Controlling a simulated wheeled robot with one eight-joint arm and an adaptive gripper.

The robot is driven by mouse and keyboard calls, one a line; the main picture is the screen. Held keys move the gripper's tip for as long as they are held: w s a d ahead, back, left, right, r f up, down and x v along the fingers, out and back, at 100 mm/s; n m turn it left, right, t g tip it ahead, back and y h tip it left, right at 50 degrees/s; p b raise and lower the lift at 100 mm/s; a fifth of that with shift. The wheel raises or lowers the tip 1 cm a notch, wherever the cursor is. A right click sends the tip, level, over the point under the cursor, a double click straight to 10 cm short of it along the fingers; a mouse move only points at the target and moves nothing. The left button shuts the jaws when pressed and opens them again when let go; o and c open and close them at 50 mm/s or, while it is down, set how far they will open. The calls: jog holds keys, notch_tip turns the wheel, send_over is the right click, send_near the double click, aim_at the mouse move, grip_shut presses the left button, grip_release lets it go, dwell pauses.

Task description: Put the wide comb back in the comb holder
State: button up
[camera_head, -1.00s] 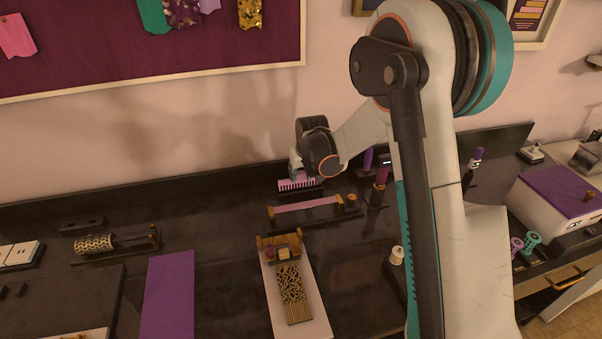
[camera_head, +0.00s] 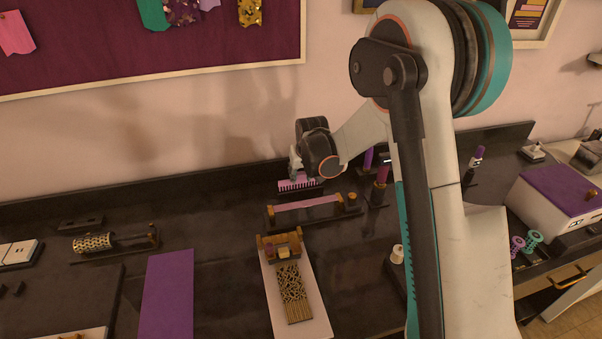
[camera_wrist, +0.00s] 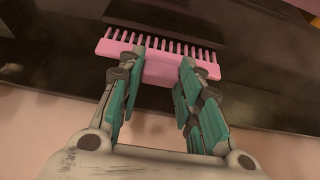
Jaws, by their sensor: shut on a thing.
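The wide comb is pink with a row of thick teeth. It shows in the wrist view (camera_wrist: 158,66) and in the head view (camera_head: 297,184), near the back of the dark counter. My gripper (camera_wrist: 157,72) is shut on the comb's back edge, with the teeth pointing away from the palm. In the head view my gripper (camera_head: 296,173) is just above the comb, close to the wall. A dark low block (camera_wrist: 165,35) lies just past the teeth in the wrist view; it may be the comb holder. I cannot tell whether the comb touches it.
A dark stand with a pink strip (camera_head: 307,205) lies just in front of the comb. A white board (camera_head: 317,320) with a gold woven piece is nearer. Purple-topped upright tools (camera_head: 381,178) stand to the right. A purple mat (camera_head: 167,295) lies left; the counter between is clear.

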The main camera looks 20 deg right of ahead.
jog(key=shift+f+b, duration=0.85)
jog(key=shift+f, duration=0.25)
jog(key=o, duration=1)
jog(key=shift+c, duration=0.2)
jog(key=shift+r, duration=0.1)
jog(key=v, duration=1.2)
jog(key=shift+s, duration=0.1)
